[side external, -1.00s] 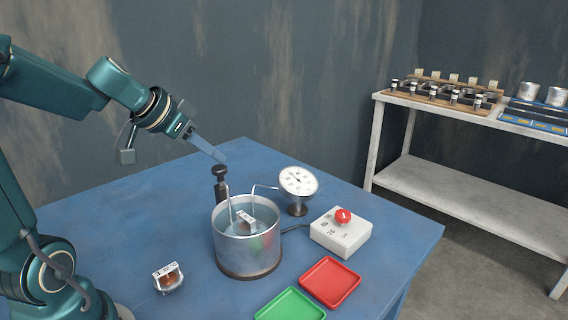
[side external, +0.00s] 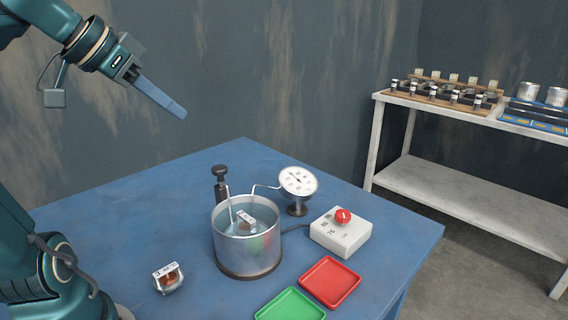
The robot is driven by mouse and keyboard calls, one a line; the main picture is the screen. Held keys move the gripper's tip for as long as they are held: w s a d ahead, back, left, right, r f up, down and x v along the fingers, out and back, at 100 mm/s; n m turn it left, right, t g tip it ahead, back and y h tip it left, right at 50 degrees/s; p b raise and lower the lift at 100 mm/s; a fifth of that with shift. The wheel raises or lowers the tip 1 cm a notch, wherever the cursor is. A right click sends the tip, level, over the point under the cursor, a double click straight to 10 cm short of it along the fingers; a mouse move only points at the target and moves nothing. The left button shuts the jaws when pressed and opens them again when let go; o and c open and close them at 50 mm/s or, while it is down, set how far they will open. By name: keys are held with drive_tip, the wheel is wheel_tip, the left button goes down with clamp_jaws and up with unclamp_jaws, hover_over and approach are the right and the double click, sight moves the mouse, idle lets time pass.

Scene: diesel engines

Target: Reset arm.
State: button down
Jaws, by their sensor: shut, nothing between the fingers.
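My gripper (side external: 180,113) is at the upper left, high above the blue table (side external: 120,195). Its long blue-grey fingers are together, point down to the right and hold nothing. It is apart from everything on the table. A metal pot of water (side external: 247,257) stands on the table, with a small part with a white label (side external: 246,217) inside it. A similar small part with a white top and orange-brown body (side external: 168,278) lies on the table at the front left.
A white box with a red knob (side external: 341,233) is to the right. Red (side external: 330,281) and green (side external: 291,305) trays lie in front. A shelf bench (side external: 470,120) stands at the right.

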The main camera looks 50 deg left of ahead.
drive_tip(key=shift+d, duration=0.1)
drive_tip(key=s+d+f+m+g+h, duration=0.2)
drive_tip(key=d+f+m+h, duration=0.15)
drive_tip(key=d, duration=0.75)
drive_tip(key=s+d+f+n+y, duration=0.1)
drive_tip(key=s+f+n, duration=0.1)
drive_tip(key=f, duration=0.2)
drive_tip(key=s+d+f+n+g+y, duration=0.1)
drive_tip(key=s+f+y, duration=0.1)
drive_tip(key=f, duration=0.3)
drive_tip(key=shift+s+f+n, duration=0.3)
drive_tip(key=shift+s+n, duration=0.05)
drive_tip(key=shift+s, duration=0.3)
